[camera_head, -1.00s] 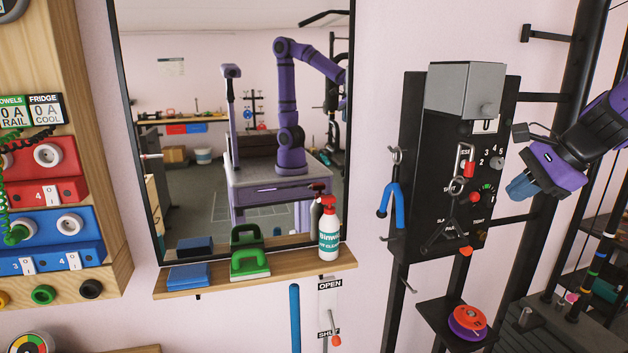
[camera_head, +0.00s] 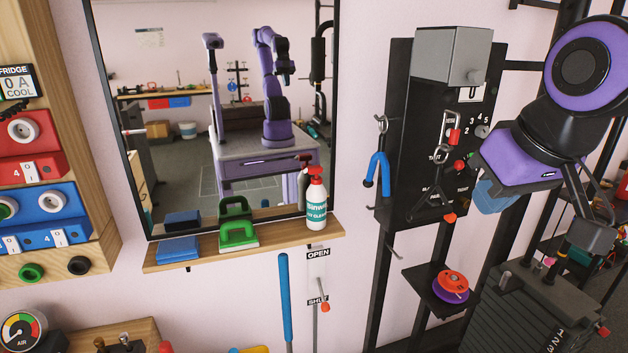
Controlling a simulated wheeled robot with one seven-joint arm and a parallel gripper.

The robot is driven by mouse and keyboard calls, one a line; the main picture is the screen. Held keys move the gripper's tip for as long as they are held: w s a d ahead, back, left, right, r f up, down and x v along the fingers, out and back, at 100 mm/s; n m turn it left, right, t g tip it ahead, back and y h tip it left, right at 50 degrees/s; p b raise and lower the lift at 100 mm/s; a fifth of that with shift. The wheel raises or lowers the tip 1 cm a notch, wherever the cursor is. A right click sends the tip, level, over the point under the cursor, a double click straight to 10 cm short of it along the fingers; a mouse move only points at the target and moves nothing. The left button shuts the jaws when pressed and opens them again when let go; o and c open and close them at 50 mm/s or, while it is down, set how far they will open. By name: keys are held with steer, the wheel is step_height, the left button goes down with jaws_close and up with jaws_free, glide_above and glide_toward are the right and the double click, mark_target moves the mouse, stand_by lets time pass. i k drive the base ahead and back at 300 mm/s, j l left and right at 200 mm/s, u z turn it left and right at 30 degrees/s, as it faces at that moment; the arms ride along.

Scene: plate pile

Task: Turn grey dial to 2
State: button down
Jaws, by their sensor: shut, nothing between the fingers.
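The grey dial (camera_head: 482,131) is a small round knob on the upper part of a black wall panel (camera_head: 398,130). White figures 2, 3, 4 and 5 run around its left and top sides. The mark it points at is too small to read. My gripper (camera_head: 493,197) has a purple body and blue fingers and is at the right of the panel, just below and right of the dial in the picture. It is shut and empty. Its distance from the panel is hard to judge, and it hides part of the panel's lower right.
A grey box (camera_head: 453,56) juts out above the dial. A carabiner (camera_head: 451,130), a red knob and an orange-tipped lever (camera_head: 449,217) crowd the panel nearby. A small shelf below holds orange and purple discs (camera_head: 450,285).

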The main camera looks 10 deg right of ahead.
mark_target(481, 131)
steer(key=z, duration=0.9)
